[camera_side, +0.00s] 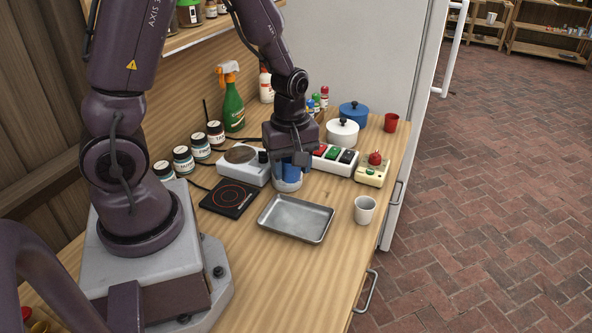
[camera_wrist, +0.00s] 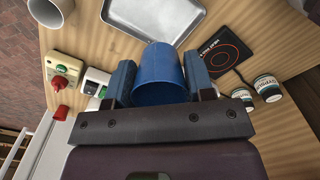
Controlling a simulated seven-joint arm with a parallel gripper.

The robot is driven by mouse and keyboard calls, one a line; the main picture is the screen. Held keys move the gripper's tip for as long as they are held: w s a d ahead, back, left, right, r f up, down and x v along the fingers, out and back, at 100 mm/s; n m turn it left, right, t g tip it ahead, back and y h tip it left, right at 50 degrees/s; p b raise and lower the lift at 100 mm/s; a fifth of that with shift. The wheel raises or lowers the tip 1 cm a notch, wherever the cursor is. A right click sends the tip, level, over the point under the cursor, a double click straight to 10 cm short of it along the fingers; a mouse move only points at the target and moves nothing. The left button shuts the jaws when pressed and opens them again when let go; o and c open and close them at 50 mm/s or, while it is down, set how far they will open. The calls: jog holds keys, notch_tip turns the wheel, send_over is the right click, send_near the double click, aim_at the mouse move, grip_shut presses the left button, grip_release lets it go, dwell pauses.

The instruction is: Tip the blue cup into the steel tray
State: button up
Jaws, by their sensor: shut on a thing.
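The blue cup (camera_wrist: 160,78) sits between the two fingers of my gripper (camera_wrist: 160,85) in the wrist view. In the side view the cup (camera_side: 289,174) is partly hidden by my gripper (camera_side: 293,159), which is shut on it from above. Its lower part looks paler there, and I cannot tell whether it touches the table. The steel tray (camera_side: 296,217) lies flat on the table in front of the cup and looks empty. In the wrist view the tray (camera_wrist: 152,14) is at the top, beyond the cup.
A white cup (camera_side: 365,209) stands right of the tray. A black hot plate (camera_side: 230,198) lies left of it. A white scale-like device (camera_side: 242,163), a switch box (camera_side: 336,160) and a box with a red button (camera_side: 372,171) flank my gripper. Pots, bottles and jars stand behind.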

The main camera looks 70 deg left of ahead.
jog(key=shift+a, duration=0.1)
jog(key=s+a+f+n, duration=0.4)
jog(key=a+f+n, duration=0.1)
jog(key=a+n, duration=0.4)
jog(key=shift+s+a+f, duration=0.3)
jog(key=shift+a, duration=0.25)
jog(key=shift+d, duration=0.15)
